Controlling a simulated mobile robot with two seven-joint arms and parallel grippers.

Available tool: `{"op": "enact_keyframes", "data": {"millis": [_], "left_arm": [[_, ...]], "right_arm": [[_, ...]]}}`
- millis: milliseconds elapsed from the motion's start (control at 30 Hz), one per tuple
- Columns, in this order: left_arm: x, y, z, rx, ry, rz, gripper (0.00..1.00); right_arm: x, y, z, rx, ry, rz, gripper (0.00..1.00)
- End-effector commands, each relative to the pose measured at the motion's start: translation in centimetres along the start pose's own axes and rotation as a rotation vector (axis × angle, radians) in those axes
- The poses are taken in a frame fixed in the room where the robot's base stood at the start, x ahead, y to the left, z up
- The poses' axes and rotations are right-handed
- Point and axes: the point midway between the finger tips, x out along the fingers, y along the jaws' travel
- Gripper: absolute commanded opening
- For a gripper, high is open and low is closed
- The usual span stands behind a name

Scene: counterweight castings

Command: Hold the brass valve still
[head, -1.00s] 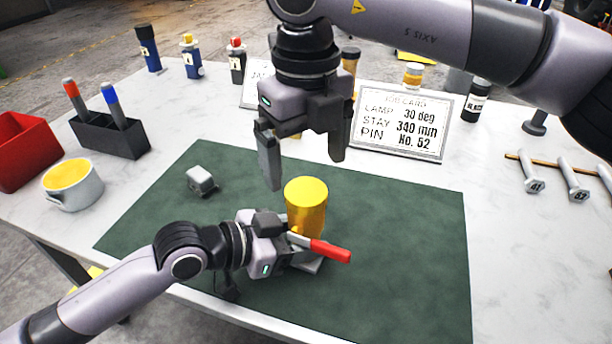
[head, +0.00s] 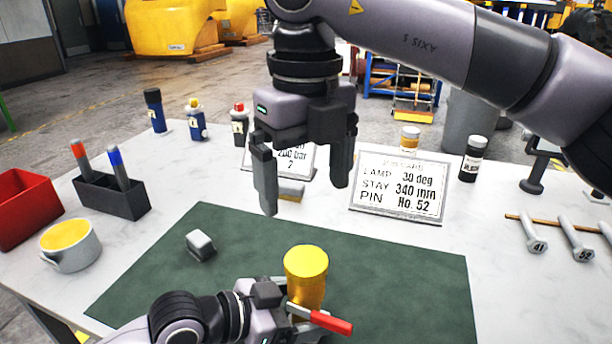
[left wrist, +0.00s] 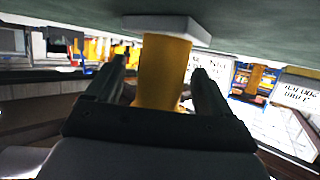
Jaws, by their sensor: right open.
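The brass valve (head: 306,277), a yellow upright cylinder with a red-ended lever (head: 331,321), stands on the green mat near the bottom centre of the head view. My left gripper (head: 292,306) is low at its left side. In the left wrist view, which looks upside down, the valve (left wrist: 163,72) stands between the fingers of my left gripper (left wrist: 160,75), with a narrow gap showing on each side. Its pale base (left wrist: 170,27) meets the green surface. My right gripper (head: 303,190) hangs open and empty above the mat's far part, behind the valve.
A small grey block (head: 200,246) lies on the green mat (head: 400,290). A mug (head: 70,246), a pen holder (head: 112,196) and a red bin (head: 25,208) stand at left. A job card (head: 400,187) stands behind; numbered pins (head: 574,240) lie at right. The mat's right part is clear.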

Motion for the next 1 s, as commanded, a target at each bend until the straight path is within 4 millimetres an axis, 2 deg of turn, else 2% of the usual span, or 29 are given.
{"op": "enact_keyframes", "data": {"millis": [267, 700, 1000], "left_arm": [[-0.7, -0.1, 0.1, 0.001, -0.001, -0.002, 0.82], [-6.1, -0.1, 0.1, 0.001, -0.002, -0.002, 0.82], [-7.2, 0.0, 0.0, 0.000, 0.000, 0.000, 0.82]], "right_arm": [[0.1, 0.0, 0.0, 0.000, 0.000, 0.000, 0.93], [0.5, 0.0, 0.0, 0.000, 0.000, 0.000, 0.93], [0.6, 0.0, 0.0, 0.000, 0.000, 0.000, 0.93]]}}
